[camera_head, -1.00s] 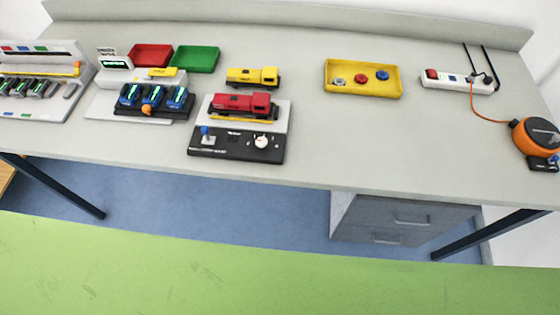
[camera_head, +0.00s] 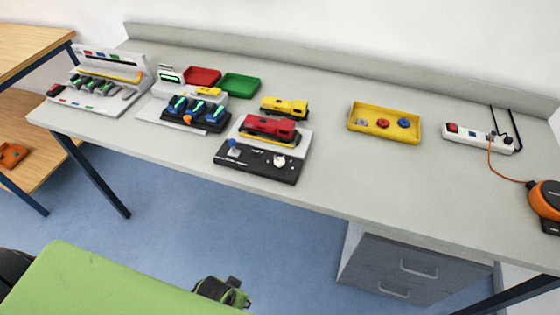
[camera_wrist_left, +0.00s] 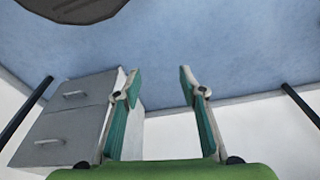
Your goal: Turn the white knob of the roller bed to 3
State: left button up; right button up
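The roller bed (camera_head: 235,168) stands near the front edge of the long table in the head view, with a black front panel. Its white knob (camera_head: 279,160) is on the right part of that panel; the numbers around it and its setting are too small to read. A blue-topped lever (camera_head: 232,145) stands on the panel's left. A red locomotive (camera_head: 268,128) sits on the bed. My left gripper (camera_wrist_left: 158,80) shows open and empty in the left wrist view, above blue floor and away from the roller bed. I cannot make out my right gripper.
Left of the bed are a device with blue levers (camera_head: 186,110) and a white rack (camera_head: 105,80). Behind it is a yellow locomotive (camera_head: 285,107). A yellow tray (camera_head: 378,131) and a power strip (camera_head: 478,138) lie to the right. Grey drawers (camera_head: 405,278) stand under the table.

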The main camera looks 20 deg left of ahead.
pick_arm(q)
jog(key=w+d+r+t, duration=0.1)
jog(key=w+r, duration=0.2)
jog(key=r, duration=0.4)
jog(key=w+d+r+h, duration=0.1)
jog(key=w+d+r, duration=0.15)
jog(key=r, duration=0.45)
jog(key=w+r+t, duration=0.1)
jog(key=w+r, duration=0.3)
jog(key=r, duration=0.3)
notch_tip(320, 180, up, 22)
jog(key=m, duration=0.3)
send_over(279, 161)
jog(key=s+a, duration=0.3)
jog(key=s, duration=0.2)
jog(key=shift+h, duration=0.3)
jog(key=p+x, duration=0.1)
jog(key=x, duration=0.8)
jog(key=s+p+x, duration=0.1)
jog(key=x, duration=0.3)
jog(key=shift+w+d+f+p, duration=0.2)
jog(key=shift+d+f+p, duration=0.15)
jog(key=shift+f, duration=0.15)
jog(key=shift+g, duration=0.3)
grip_shut()
